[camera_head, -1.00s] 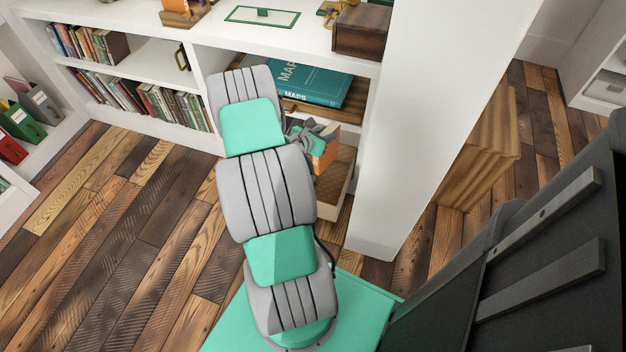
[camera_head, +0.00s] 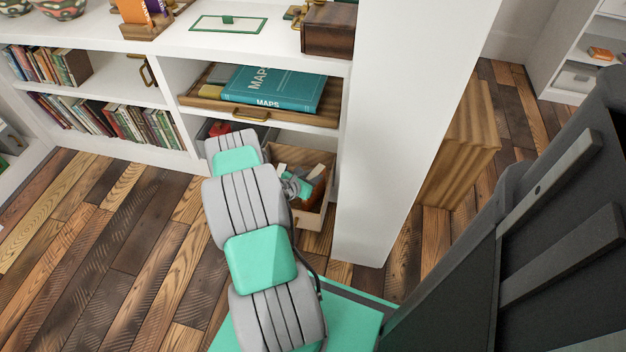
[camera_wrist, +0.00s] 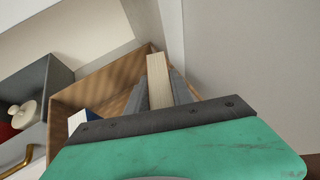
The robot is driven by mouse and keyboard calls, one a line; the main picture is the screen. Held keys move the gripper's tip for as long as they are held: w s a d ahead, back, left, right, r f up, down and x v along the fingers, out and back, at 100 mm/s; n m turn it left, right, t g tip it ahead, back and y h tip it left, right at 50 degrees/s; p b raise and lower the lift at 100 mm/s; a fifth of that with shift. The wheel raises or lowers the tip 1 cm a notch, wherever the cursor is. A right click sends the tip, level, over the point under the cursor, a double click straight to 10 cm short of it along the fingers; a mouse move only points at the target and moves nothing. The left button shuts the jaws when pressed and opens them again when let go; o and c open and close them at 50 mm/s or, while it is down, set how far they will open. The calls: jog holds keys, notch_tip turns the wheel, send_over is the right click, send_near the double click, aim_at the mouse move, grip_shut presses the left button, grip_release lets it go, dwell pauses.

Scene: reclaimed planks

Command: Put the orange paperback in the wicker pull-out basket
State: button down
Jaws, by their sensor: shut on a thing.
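My gripper (camera_head: 298,186) is low at the pulled-out basket (camera_head: 308,220), under the shelf with the teal book. It is shut on the orange paperback (camera_head: 314,190), of which a shaded orange part shows in the head view. In the wrist view my gripper (camera_wrist: 160,92) has its grey fingers on both sides of the book's cream page block (camera_wrist: 159,68). The book points down into the open basket (camera_wrist: 95,88), inside its walls. Its lower end is hidden, so I cannot tell whether it touches the bottom.
A blue and white item (camera_wrist: 79,121) shows at the basket's near left in the wrist view. A grey box (camera_wrist: 42,85) stands left of the basket. A white upright panel (camera_head: 405,130) stands close on the right. The shelf with the MAPS book (camera_head: 280,88) is above.

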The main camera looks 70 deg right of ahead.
jog(key=shift+f, duration=0.3)
jog(key=c, duration=1.1)
grip_release()
